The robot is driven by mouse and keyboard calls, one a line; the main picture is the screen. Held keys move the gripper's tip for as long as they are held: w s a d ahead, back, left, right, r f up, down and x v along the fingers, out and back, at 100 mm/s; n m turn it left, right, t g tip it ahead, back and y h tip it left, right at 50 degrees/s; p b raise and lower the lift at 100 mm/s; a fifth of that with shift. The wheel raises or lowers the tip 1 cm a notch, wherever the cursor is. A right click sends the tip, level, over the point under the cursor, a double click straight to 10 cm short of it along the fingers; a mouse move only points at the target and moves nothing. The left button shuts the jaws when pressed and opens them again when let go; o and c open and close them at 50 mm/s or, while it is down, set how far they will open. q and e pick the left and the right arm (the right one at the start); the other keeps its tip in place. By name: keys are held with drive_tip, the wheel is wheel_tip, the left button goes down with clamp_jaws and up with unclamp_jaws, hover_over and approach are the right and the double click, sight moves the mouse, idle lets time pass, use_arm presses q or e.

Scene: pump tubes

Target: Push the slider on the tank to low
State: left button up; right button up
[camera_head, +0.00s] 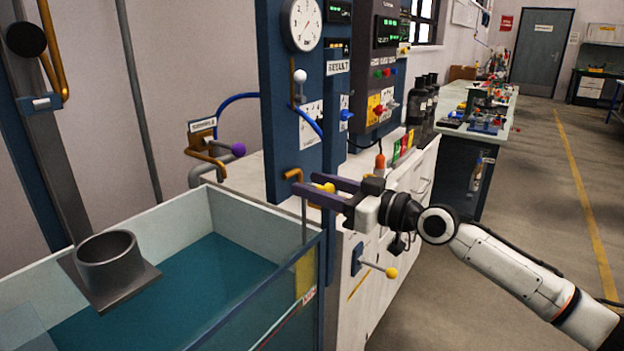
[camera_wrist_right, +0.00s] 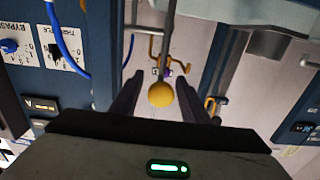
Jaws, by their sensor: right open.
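The tank (camera_head: 265,245) is an open box with pale walls and blue-green water, at the lower left of the head view. A yellow ball knob (camera_head: 325,187) shows between the fingers of my right gripper (camera_head: 302,186), above the tank's right end. In the right wrist view the yellow knob (camera_wrist_right: 161,94) sits on a grey rod (camera_wrist_right: 169,35) between the two dark fingers (camera_wrist_right: 166,100), with gaps on both sides. My right gripper is open. A thin rod (camera_head: 304,222) runs down below the fingers, beside a yellow strip (camera_head: 305,271) and a red label (camera_head: 308,296). My left gripper is not in view.
A yellow-tipped lever (camera_head: 391,272) sticks out from the cabinet side below my right arm. A blue panel with a round gauge (camera_head: 302,24) stands behind the gripper. A purple-knobbed lever (camera_head: 238,150) is to its left. The floor (camera_head: 505,200) at the right is clear.

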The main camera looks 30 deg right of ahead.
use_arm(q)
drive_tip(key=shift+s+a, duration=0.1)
use_arm(e)
drive_tip(key=shift+w+a, duration=0.25)
drive_tip(key=shift+w, duration=0.2)
